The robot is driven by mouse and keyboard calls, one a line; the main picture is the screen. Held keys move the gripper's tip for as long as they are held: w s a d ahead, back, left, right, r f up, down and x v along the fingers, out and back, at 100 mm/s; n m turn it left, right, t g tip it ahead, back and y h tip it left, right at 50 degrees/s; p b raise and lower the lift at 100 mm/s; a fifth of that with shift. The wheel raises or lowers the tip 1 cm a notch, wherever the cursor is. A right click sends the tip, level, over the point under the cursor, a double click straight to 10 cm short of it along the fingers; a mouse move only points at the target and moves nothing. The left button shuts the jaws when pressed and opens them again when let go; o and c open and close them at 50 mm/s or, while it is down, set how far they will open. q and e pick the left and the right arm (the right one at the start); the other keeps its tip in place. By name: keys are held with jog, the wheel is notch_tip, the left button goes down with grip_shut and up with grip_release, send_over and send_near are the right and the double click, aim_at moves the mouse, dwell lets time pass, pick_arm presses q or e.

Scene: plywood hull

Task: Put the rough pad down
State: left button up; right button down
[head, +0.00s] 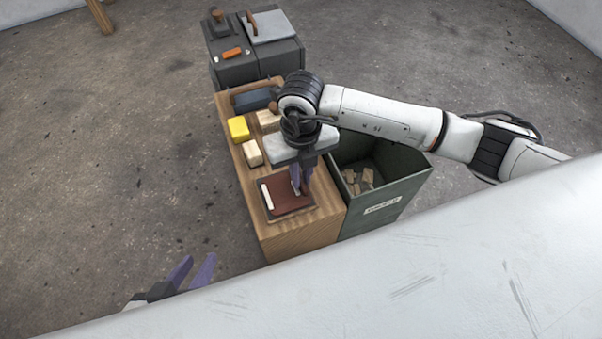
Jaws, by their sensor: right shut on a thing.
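The rough pad, a reddish-brown flat block (284,200), is at the near end of the wooden bench (290,240), over a dark flat mat or tray (300,212). My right gripper (299,189) points down with its purple fingers shut on the pad's far right part. I cannot tell whether the pad rests on the surface or hangs just above it. My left gripper (193,270) is at the lower left, apart from the bench, with its purple fingers spread and nothing between them.
A yellow block (238,129) and pale wooden blocks (252,153) lie farther back on the bench. A dark green bin (385,200) with scraps stands at its right. A grey cabinet (257,68) is behind. A big white surface (400,270) fills the lower right.

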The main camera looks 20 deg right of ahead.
jog(key=shift+f, duration=0.2)
jog(key=c, duration=1.8)
grip_release()
jog(key=shift+r, duration=0.1)
